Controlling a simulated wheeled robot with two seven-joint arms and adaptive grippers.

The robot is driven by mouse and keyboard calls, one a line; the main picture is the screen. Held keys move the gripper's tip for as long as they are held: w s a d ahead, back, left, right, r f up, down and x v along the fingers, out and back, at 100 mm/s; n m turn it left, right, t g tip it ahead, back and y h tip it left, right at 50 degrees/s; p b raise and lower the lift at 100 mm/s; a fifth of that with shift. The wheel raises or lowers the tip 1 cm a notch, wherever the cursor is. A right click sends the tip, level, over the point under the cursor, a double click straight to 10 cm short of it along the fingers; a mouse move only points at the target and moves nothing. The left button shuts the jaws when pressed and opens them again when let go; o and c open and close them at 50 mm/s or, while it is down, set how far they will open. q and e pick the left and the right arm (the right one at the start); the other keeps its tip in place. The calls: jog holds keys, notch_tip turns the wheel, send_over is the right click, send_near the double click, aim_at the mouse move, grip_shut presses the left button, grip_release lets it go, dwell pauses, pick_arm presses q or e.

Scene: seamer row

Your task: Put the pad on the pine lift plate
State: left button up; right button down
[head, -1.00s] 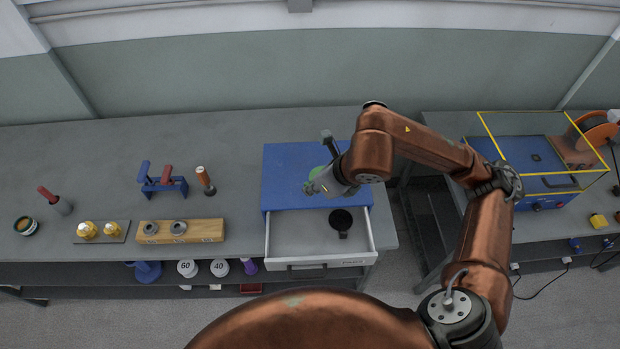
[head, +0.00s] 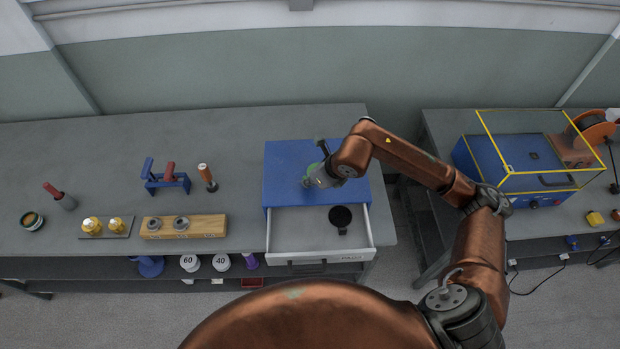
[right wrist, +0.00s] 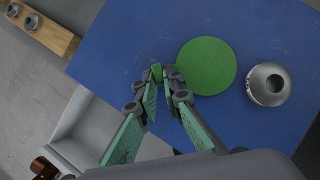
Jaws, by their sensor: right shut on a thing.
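A round green disc (right wrist: 207,66), which I take to be the pine lift plate, lies flat on the blue top (right wrist: 120,45) in the right wrist view. In the head view a sliver of the disc (head: 311,169) shows beside my right gripper. My right gripper (head: 311,182) is low over the blue top. In the right wrist view its fingertips (right wrist: 164,73) are just left of the disc, shut on a small green piece (right wrist: 157,72), apparently the pad. Most of that piece is hidden, and I cannot tell whether it touches anything. My left gripper is not in view.
A silver round part (right wrist: 266,84) is right of the disc. An open drawer (head: 290,243) below the blue top holds a black cup (head: 340,216). A wooden block with rings (head: 210,225) and a blue stand (head: 165,182) are to the left. A yellow-framed blue machine (head: 482,165) is at right.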

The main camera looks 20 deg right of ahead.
jog(key=shift+f, duration=0.1)
jog(key=c, duration=2.1)
grip_release()
